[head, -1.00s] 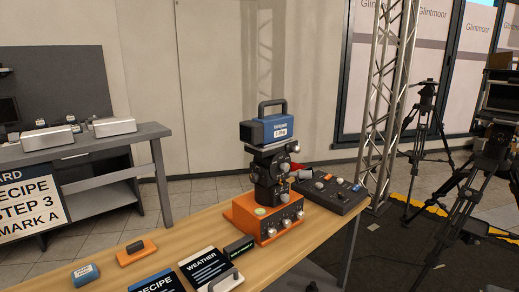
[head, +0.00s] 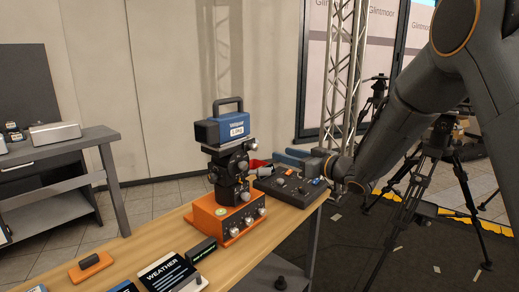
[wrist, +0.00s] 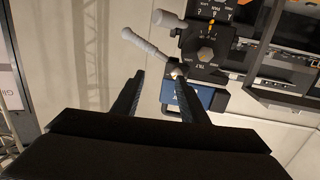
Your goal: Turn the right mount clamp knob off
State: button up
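A dark camera mount (head: 228,168) stands upright on an orange box with a blue weight block (head: 222,130) on top. In the wrist view the mount shows a black face with a hexagonal knob (wrist: 205,55) marked TILT and a pale lever handle (wrist: 145,42). A small light knob end (wrist: 174,70) lies just ahead of the right finger. I cannot tell for sure which part is the right mount clamp knob. My gripper (head: 283,157) is open and empty, right of the mount and pointing at it. Its two fingers (wrist: 156,88) are apart, with no clear contact.
The orange box (head: 225,212) has several front knobs. A dark control panel (head: 290,186) lies right of it, below my gripper. A black WEATHER card (head: 168,275) and an orange-based handle (head: 90,266) lie at front left. A truss (head: 343,70) and tripods stand behind.

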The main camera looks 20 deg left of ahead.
aim_at(256, 147)
jog(key=shift+n+g+y, duration=0.8)
jog(key=shift+g+y, duration=0.1)
jog(key=a, duration=0.3)
jog(key=a+p, duration=0.1)
jog(key=a, duration=0.2)
jog(key=a+r+p, duration=0.1)
jog(key=a, duration=0.2)
jog(key=shift+w, duration=0.35)
jog(key=shift+w+a, duration=0.25)
jog(key=shift+a, duration=0.25)
jog(key=shift+f, duration=0.1)
grip_shut()
